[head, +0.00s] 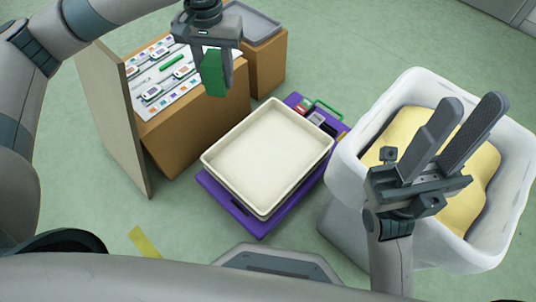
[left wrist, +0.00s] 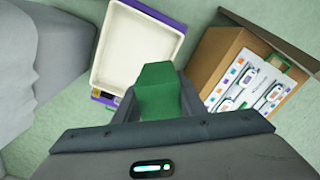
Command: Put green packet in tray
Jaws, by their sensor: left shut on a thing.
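My left gripper (head: 213,68) is shut on the green packet (head: 212,74) and holds it in the air, near the front right of the box with the patterned board. The packet also shows between the fingers in the left wrist view (left wrist: 158,92). The cream tray (head: 268,150) is empty and sits on a purple base, to the right of and below the packet in the head view. The tray also shows in the left wrist view (left wrist: 138,48), beyond the packet. My right gripper (head: 455,135) is open and empty, its fingers apart, over the white bin.
The white bin (head: 345,165) with yellow contents stands right of the tray. A patterned board (head: 165,75) with small devices and a green bar lies on a brown box, with an upright panel (head: 112,115) at its left. A grey tray (head: 255,20) sits on another box behind.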

